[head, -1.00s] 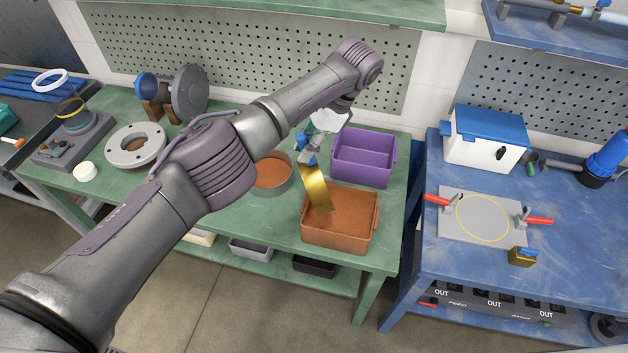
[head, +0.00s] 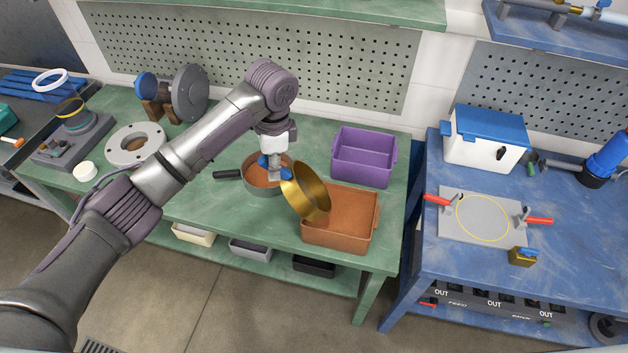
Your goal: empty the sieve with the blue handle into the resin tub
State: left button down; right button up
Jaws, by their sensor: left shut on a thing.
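My left gripper (head: 273,170) is shut on the blue handle (head: 285,174) of a brass-coloured sieve (head: 312,192). The sieve is tilted steeply and hangs above the left side of a brown tub (head: 340,235). I see bare gold inside the sieve and no clear contents. The brown tub has a layer of brown material inside. A purple tub (head: 364,158) stands behind it and looks empty. No label shows which is the resin tub. My right gripper is not in view.
A grey round pan (head: 252,184) with a black handle and brown material is just left of the sieve, partly behind my gripper. A grey flanged ring (head: 135,146) is farther left. A blue bench (head: 455,262) stands to the right across a gap.

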pick_arm(q)
jog(key=shift+a+f, duration=0.15)
jog(key=shift+f, duration=0.2)
jog(key=s+a+f+t+h+b, duration=0.1)
jog(key=a+f+h+b, duration=0.1)
jog(key=a+f+h, duration=0.2)
jog(key=shift+s+a+f, duration=0.15)
jog(key=shift+a+f, duration=0.2)
jog(key=shift+f, duration=0.6)
notch_tip(320, 180, down, 8)
jog(key=a+t+h+b, duration=0.1)
jog(key=a+h+b, duration=0.1)
jog(key=h+b, duration=0.3)
jog(key=b, duration=0.3)
jog(key=shift+s+a+r+b, duration=0.15)
jog(key=shift+s+r+b, duration=0.05)
jog(key=shift+s+b, duration=0.1)
